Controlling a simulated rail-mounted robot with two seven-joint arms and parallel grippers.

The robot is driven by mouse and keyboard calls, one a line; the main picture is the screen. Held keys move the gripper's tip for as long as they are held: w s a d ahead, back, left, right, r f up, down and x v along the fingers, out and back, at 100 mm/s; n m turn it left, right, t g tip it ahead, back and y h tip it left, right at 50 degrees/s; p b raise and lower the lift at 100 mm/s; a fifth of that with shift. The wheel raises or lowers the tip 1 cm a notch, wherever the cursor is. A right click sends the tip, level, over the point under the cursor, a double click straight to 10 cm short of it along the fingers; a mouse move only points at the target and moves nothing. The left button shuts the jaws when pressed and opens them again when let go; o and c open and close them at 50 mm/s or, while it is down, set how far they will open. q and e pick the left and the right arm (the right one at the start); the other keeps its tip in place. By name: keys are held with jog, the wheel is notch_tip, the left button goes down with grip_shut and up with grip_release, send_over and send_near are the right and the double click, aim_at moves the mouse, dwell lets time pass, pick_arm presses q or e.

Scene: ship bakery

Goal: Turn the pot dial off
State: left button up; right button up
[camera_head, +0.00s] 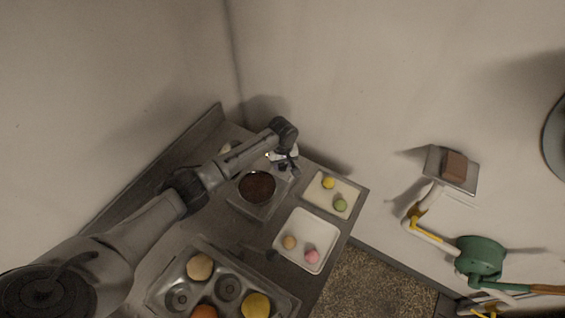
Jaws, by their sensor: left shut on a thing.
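The pot (257,186) has a dark brown filling and sits on a grey square base (246,207) on the counter. My left arm reaches across the counter from the lower left. My left gripper (284,164) points down at the far right corner of the pot's base, just beyond the pot. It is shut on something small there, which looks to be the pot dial. The dial itself is hidden by the gripper, so its setting cannot be read. My right gripper is not in view.
Two pale trays, one with a yellow and a green ball (327,183), one with an orange and a pink ball (311,257), lie right of the pot. A muffin-type tin (178,299) is nearer. A green round fixture (480,258) with pipes is at right.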

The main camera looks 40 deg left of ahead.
pick_arm(q)
jog(key=c, duration=0.3)
jog(key=shift+r+m+p, duration=0.2)
jog(key=shift+m+p, duration=0.7)
jog(key=shift+p, duration=0.15)
jog(key=m+p, duration=0.2)
jog(key=shift+m, duration=0.4)
jog(key=m+p, duration=0.1)
jog(key=m, duration=0.1)
jog(key=shift+f+m, duration=0.1)
jog(key=shift+m, duration=0.2)
jog(key=m+p, duration=0.1)
jog(key=m, duration=0.9)
jog(key=shift+f+p, duration=0.1)
jog(key=shift+p, duration=0.2)
jog(key=shift+m, duration=0.3)
